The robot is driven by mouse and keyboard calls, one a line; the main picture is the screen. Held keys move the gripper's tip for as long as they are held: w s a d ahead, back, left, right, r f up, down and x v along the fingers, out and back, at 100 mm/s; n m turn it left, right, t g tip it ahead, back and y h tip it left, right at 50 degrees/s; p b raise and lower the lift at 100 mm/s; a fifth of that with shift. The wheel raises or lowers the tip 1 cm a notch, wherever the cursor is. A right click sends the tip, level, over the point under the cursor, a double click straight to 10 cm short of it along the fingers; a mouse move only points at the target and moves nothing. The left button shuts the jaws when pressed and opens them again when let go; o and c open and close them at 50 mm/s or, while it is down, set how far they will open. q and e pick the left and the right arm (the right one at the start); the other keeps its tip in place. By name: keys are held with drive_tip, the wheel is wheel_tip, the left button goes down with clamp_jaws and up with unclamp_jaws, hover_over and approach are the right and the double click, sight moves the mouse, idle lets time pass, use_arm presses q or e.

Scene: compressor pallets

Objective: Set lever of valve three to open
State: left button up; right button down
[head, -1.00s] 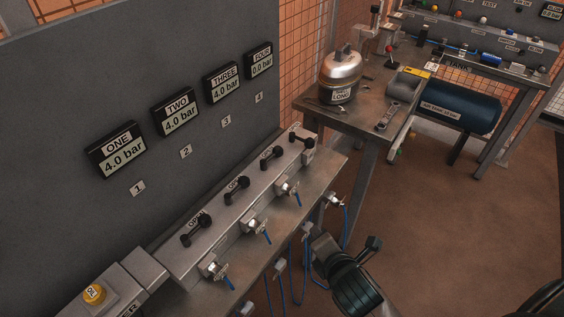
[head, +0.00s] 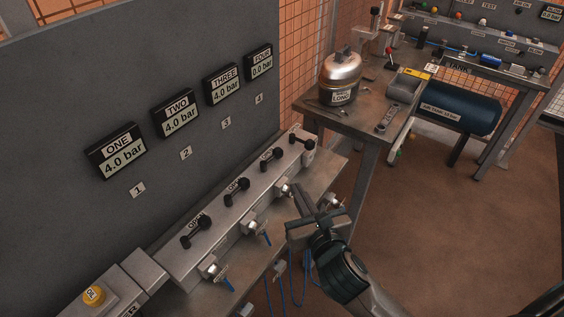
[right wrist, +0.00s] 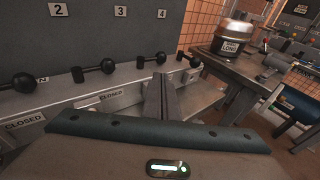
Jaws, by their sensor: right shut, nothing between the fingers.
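Valve three's black lever (head: 271,158) lies along the top of the grey valve bar, third from the left. The lever of valve four (head: 302,136) is turned differently from the other three. Gauge three (head: 225,86) reads 4.0 bar. My right gripper (head: 294,191) is shut and empty, in front of the bar beside valve three's front fitting, which it partly hides. It is apart from the lever. The right wrist view shows its closed fingers (right wrist: 163,90) pointing at the bar, with valve three's lever (right wrist: 151,60) just beyond. My left gripper is out of view.
Levers one (head: 195,232) and two (head: 236,191) stand to the left on the same bar. Blue-handled fittings (head: 257,231) stick out along its front. A side table (head: 345,118) with a pot (head: 341,73) stands behind right. The floor at right is clear.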

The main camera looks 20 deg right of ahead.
sight(279, 156)
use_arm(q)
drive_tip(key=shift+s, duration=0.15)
use_arm(e)
drive_tip(key=shift+w, duration=0.1)
